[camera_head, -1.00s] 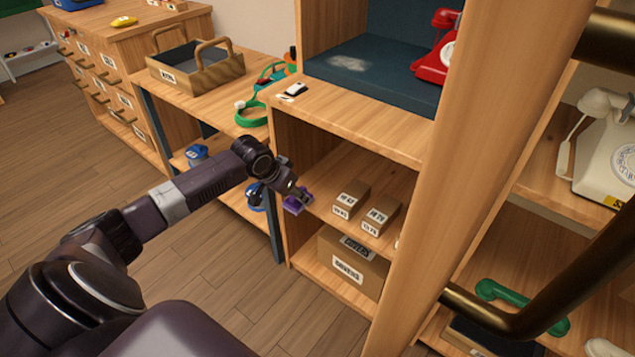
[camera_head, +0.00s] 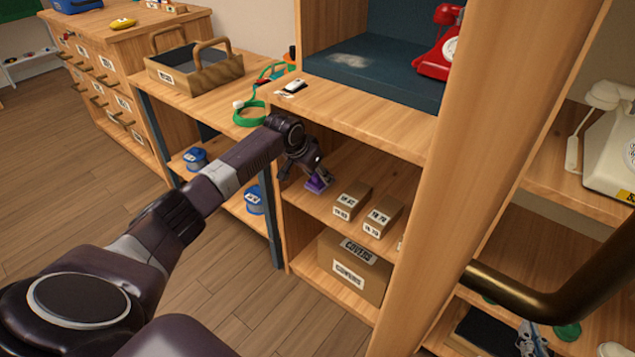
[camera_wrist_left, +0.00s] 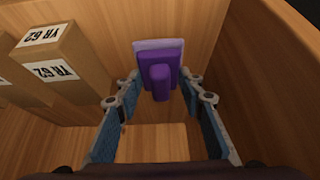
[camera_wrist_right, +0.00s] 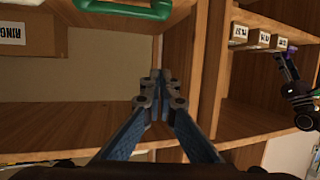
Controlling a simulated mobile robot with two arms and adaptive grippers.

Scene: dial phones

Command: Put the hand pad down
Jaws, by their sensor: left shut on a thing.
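The purple hand pad (camera_head: 317,184) is at the left end of the middle shelf in the wooden unit. My left gripper (camera_head: 313,172) reaches into this shelf space and is shut on the pad. In the left wrist view the pad (camera_wrist_left: 159,60) has a wide, flat far part and a small grip piece between the fingertips (camera_wrist_left: 161,88). Whether its underside touches the shelf cannot be told. My right gripper (camera_wrist_right: 160,92) is shut and empty in the right wrist view, below a green handset (camera_wrist_right: 125,8).
Small labelled boxes (camera_head: 351,199) stand right of the pad; one (camera_wrist_left: 57,62) is close to my left gripper. A larger covers box (camera_head: 352,268) is on the shelf below. The shelf board above (camera_head: 360,125) and the side wall (camera_wrist_left: 243,40) bound the space.

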